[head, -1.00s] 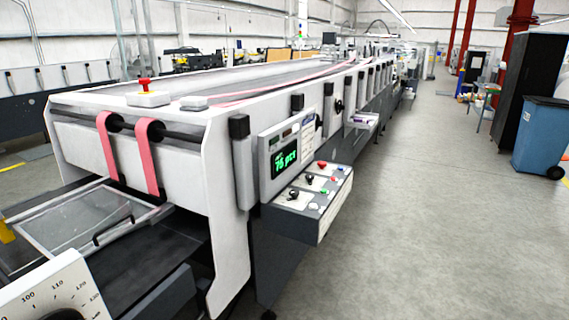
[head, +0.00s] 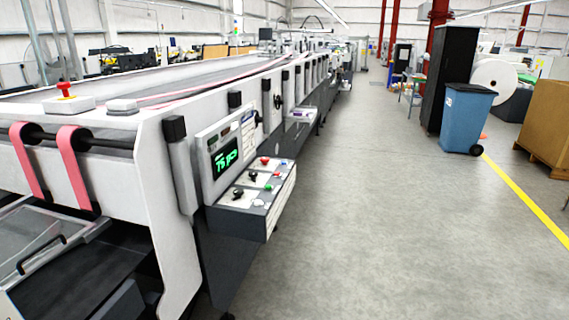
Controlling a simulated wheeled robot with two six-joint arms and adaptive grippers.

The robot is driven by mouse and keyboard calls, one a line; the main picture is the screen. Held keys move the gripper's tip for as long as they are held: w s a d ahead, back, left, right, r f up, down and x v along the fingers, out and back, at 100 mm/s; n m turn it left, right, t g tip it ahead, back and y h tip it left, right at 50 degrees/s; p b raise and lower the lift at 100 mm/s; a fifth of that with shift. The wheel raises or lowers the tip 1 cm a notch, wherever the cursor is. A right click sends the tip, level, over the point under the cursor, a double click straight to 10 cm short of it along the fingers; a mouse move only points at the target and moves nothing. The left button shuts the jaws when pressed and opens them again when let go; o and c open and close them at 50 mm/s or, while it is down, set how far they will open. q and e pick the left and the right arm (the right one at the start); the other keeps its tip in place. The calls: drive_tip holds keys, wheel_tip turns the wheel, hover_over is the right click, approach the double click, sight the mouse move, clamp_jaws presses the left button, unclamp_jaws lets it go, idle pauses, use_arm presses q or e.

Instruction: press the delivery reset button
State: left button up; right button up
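The folder gluer (head: 150,190) is a long white machine on the left, running away from me. On its side is a control box (head: 250,200) with several small buttons and black knobs on its sloped top. A red button (head: 265,160), green button (head: 268,187) and a pale button (head: 258,202) show there. Their labels are too small to read, so I cannot tell which is the delivery reset button. Above the box is a panel with a green-lit display (head: 226,158). Neither gripper is in view.
A red mushroom button (head: 64,89) on a pale box sits on the machine's top. The grey floor (head: 370,220) right of the machine is clear. A blue wheeled bin (head: 465,118), a black cabinet (head: 448,75) and a brown crate (head: 546,125) stand farther right.

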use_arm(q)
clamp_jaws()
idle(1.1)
